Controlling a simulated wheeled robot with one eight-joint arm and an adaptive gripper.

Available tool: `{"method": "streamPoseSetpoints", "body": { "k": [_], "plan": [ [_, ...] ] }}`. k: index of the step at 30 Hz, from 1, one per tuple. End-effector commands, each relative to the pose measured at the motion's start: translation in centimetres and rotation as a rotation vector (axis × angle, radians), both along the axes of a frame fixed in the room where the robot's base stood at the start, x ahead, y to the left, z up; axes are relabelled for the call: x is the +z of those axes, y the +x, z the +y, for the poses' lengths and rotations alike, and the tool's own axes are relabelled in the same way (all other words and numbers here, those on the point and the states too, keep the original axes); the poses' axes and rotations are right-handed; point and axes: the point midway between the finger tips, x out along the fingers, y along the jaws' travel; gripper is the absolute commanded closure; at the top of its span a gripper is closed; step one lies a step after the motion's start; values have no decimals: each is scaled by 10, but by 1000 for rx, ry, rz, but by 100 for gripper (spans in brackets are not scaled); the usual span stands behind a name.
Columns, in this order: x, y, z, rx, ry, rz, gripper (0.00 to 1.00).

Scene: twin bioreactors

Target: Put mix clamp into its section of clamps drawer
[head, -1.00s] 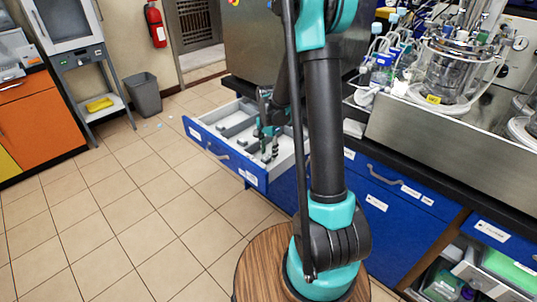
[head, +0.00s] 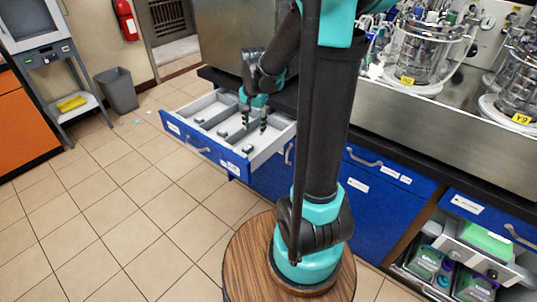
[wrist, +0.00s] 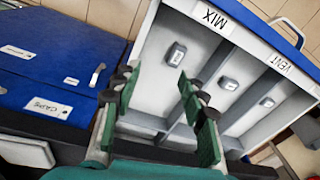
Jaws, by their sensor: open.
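The clamps drawer (head: 215,156) is pulled open, and its light grey inside is divided into sections. In the wrist view, the drawer front (wrist: 240,37) carries MIX and VENT labels. A small grey clamp-like block (wrist: 176,54) lies in the section behind the MIX label. I take it for the mix clamp, though its own marking is too small to read. My gripper (wrist: 157,80) is open, with its dark-tipped green fingers apart and nothing held. The block shows beyond and between them, apart from them. In the head view, my gripper (head: 254,121) is above the drawer's right part.
Two similar grey blocks, one (wrist: 228,83) and another (wrist: 266,102), lie in the drawer farther right. Blue closed cabinets (head: 385,195) and a steel-fronted bench (head: 440,135) with glass vessels stand at the right. A grey bin (head: 117,90) stands back left.

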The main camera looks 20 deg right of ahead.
Motion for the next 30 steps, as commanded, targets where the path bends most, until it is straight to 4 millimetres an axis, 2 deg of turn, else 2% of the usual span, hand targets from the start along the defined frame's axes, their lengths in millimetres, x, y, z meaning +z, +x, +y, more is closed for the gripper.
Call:
{"method": "streamPoseSetpoints", "body": {
  "k": [1, 9, 12, 15, 20, 30],
  "plan": [
    [-2, -22, -5, 65, -6, -28, 58],
    [-22, -113, -21, 442, -79, -180, 58],
    [-32, -139, -24, 554, -113, -222, 58],
    [-40, -156, -26, 632, -143, -251, 58],
    [-46, -167, -27, 691, -165, -271, 58],
    [-46, -168, -27, 697, -168, -273, 58]
  ]
}}
